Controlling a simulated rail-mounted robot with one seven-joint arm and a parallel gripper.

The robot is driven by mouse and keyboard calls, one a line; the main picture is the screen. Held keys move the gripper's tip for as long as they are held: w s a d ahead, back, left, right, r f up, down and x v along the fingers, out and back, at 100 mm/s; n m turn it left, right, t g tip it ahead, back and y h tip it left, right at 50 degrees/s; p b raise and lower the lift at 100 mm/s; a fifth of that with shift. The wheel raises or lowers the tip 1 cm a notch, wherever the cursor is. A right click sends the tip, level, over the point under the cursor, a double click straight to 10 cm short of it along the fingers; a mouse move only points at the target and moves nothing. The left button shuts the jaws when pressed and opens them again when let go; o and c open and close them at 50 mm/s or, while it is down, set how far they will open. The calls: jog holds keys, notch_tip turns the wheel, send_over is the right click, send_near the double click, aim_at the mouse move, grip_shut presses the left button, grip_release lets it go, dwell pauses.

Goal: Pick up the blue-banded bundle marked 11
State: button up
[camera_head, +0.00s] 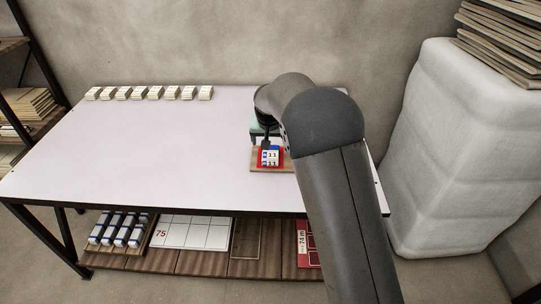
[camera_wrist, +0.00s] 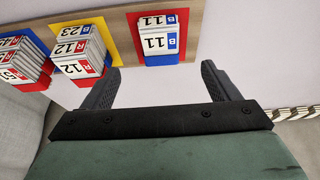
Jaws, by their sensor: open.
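The blue-banded bundle marked 11 (camera_wrist: 158,40) lies on the red patch of a wooden board in the wrist view. It shows two white "11" labels with blue B tabs. In the head view the bundle (camera_head: 271,157) sits near the table's right side, partly behind my gripper. My gripper (camera_wrist: 161,72) is open and empty. In the wrist view the bundle lies beyond the fingertips, roughly in line with the gap between them. The green gripper body fills the bottom of that view.
Bundles marked 12 and 23 (camera_wrist: 78,54) stand on a yellow patch beside it, others (camera_wrist: 22,62) on a blue patch. Pale blocks (camera_head: 148,93) line the table's back left edge. The table (camera_head: 150,150) is otherwise clear. A shelf below holds banded bundles (camera_head: 118,229). A wrapped white stack (camera_head: 440,150) stands right.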

aim_at(271, 152)
jog(key=x, duration=0.4)
jog(key=shift+w+f, duration=0.15)
jog(key=shift+f, duration=0.15)
jog(key=x, duration=0.2)
jog(key=p+x, duration=0.1)
jog(key=x, duration=0.2)
jog(key=shift+w+r, duration=0.2)
jog(key=shift+w, duration=0.15)
jog(key=shift+f, duration=0.15)
jog(key=shift+f+b, duration=0.25)
jog(key=shift+b, duration=0.15)
jog(key=shift+c, duration=0.3)
jog(key=c, duration=1)
